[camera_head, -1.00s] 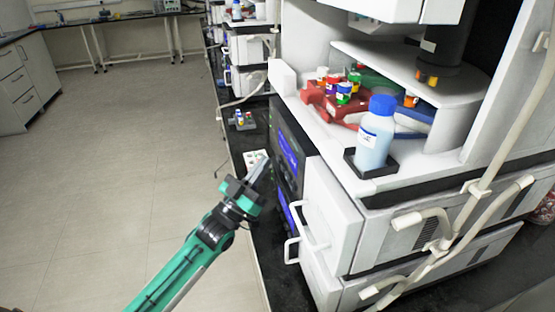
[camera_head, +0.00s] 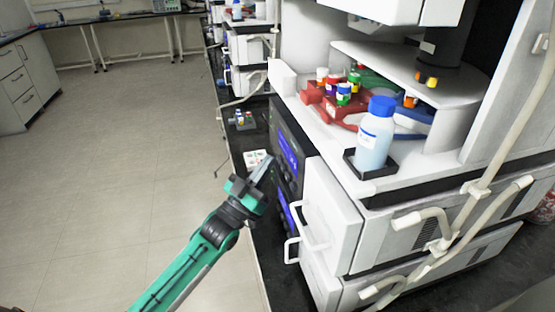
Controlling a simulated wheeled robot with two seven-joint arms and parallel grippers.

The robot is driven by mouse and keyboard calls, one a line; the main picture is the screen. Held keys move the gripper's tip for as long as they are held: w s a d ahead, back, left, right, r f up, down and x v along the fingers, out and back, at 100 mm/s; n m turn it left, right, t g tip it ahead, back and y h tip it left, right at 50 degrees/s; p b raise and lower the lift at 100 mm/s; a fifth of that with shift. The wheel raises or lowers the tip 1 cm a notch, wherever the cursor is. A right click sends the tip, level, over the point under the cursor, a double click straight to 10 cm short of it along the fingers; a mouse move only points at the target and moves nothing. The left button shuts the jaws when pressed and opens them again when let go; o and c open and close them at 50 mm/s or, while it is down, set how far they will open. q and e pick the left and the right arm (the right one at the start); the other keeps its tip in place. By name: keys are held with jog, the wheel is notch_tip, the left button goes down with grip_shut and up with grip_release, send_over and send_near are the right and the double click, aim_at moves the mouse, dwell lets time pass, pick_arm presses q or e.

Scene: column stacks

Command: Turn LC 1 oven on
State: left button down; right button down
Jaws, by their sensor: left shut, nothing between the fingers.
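The instrument stack (camera_head: 336,221) stands on the dark bench, with a black front panel (camera_head: 281,136) that carries a lit blue display (camera_head: 288,154). A second blue display (camera_head: 287,212) shows lower on the front. I cannot tell which unit is the LC 1 oven, and no label is readable. My left gripper (camera_head: 266,164) is shut and empty, its fingertips close to the black panel beside the upper display. I cannot tell whether they touch it. My right gripper is not in view.
A blue-capped bottle (camera_head: 375,138) stands in a black holder on the stack, near a red vial rack (camera_head: 322,103). Pale hoses (camera_head: 500,150) hang at right. The floor (camera_head: 120,190) at left is clear.

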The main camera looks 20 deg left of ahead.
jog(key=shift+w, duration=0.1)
pick_arm(q)
jog(key=shift+w+d, duration=0.2)
jog(key=shift+d, duration=0.05)
jog(key=shift+s+a, duration=0.5)
jog(key=shift+a, duration=0.15)
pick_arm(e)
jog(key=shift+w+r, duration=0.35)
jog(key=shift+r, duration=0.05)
pick_arm(q)
jog(key=shift+s+a+p, duration=0.25)
jog(key=shift+s+a, duration=0.55)
jog(key=shift+a, duration=0.2)
jog(key=shift+s+a+p, duration=0.25)
jog(key=shift+s+a, duration=0.5)
jog(key=shift+a, duration=0.25)
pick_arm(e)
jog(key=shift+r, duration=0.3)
